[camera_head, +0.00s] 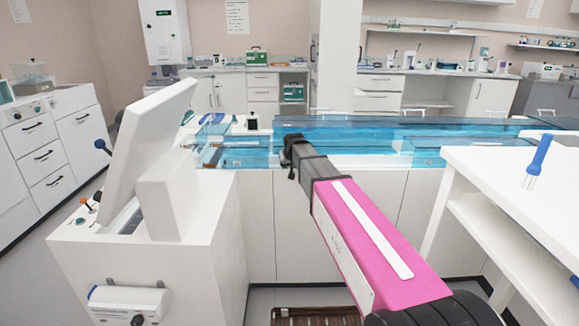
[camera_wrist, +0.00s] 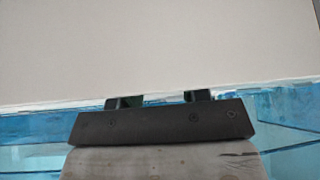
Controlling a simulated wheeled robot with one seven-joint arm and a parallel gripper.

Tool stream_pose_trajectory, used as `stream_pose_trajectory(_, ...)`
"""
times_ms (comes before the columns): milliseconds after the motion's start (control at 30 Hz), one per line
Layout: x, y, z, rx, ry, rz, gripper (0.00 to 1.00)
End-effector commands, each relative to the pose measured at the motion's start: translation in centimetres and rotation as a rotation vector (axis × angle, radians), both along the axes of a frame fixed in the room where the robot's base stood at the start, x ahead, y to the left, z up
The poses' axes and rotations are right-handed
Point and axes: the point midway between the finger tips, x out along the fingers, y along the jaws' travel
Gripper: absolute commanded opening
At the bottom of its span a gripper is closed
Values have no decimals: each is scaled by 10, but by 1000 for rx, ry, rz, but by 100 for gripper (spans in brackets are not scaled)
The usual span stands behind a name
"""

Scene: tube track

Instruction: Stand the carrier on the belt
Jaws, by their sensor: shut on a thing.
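My gripper (camera_head: 291,152) is at the end of my pink and black arm, over the near side of the blue see-through track (camera_head: 400,132). In the wrist view its two dark fingers (camera_wrist: 160,99) stand apart, past a dark bar. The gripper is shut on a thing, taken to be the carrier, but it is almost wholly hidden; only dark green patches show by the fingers. I cannot tell its tilt or whether it touches anything. The belt cannot be made out clearly under the blue covers.
A white machine with a raised lid (camera_head: 150,150) stands left of my arm. A small black-topped item (camera_head: 252,122) is at the track's far side. A white table (camera_head: 500,180) with a blue-handled tool (camera_head: 538,162) is at right. White cabinets line the back.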

Motion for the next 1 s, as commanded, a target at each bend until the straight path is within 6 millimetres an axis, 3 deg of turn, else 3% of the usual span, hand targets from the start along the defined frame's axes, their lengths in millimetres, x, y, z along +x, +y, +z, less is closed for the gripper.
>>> stream_pose_trajectory(333,0,0,-3,0,-1,0,28)
stream_pose_trajectory(367,0,0,-3,0,0,0,51)
stream_pose_trajectory(400,0,0,-3,0,0,0,64)
stream_pose_trajectory(433,0,0,-3,0,0,0,71)
stream_pose_trajectory(1000,0,0,-2,0,0,0,71)
